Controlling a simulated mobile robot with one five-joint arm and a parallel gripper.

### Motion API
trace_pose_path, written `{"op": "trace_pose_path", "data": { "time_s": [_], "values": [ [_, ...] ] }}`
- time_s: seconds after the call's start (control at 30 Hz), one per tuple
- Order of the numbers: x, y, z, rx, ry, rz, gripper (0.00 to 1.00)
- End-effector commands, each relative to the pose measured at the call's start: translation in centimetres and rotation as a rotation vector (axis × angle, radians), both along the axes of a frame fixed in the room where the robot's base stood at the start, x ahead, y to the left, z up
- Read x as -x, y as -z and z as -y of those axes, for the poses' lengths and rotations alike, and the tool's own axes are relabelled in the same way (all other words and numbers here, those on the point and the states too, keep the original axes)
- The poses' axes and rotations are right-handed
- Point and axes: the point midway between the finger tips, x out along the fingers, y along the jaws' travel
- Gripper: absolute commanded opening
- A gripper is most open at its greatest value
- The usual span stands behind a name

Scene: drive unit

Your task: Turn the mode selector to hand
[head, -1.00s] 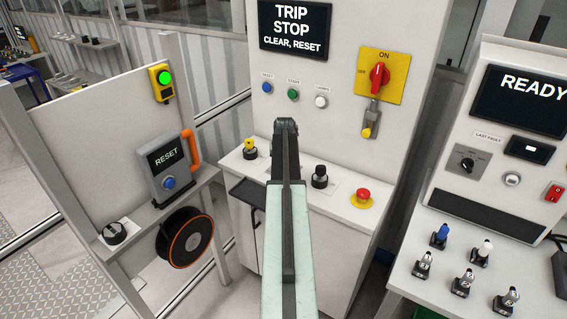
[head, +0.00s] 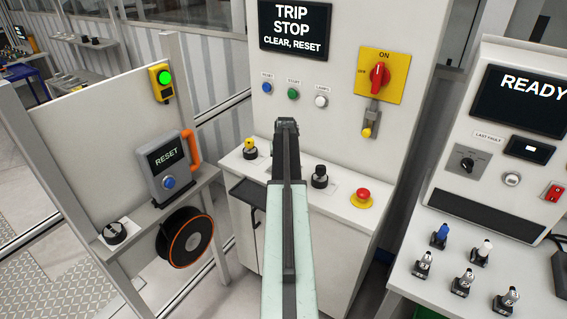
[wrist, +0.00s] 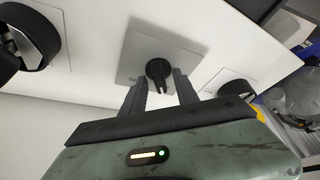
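A black selector knob (wrist: 157,70) with a raised grip sits on a square grey plate (wrist: 128,66) in the wrist view. Lettering on the plate is too small and cut off to read. My gripper (wrist: 160,80) is open, with one finger on each side of the knob's grip and gaps showing between. In the head view my gripper (head: 286,124) points at the cabinet's ledge. There my arm hides this knob, and I cannot tell its set position.
Another black knob (head: 319,177) and a red mushroom button (head: 363,195) stand right of my arm on the ledge. A yellow-topped control (head: 250,147) stands to the left. The cabinet screen (head: 295,29) reads "TRIP STOP CLEAR, RESET".

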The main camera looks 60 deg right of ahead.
Motion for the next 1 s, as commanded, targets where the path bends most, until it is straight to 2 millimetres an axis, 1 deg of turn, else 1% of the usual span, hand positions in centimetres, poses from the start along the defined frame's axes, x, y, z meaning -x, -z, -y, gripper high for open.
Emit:
{"op": "trace_pose_path", "data": {
  "time_s": [0.17,0.4,0.5,0.6,1.0],
  "values": [
    [0.2,-1.7,-0.5,0.0,-0.001,0.0,0.36],
    [1.2,-6.0,-1.9,0.0,-0.001,0.0,0.36],
    [1.6,-7.2,-2.3,0.0,-0.001,0.0,0.36],
    [1.7,-7.5,-2.5,-0.001,-0.001,0.0,0.36],
    [1.7,-7.1,-2.5,0.0,-0.001,0.0,0.36]
  ]
}}
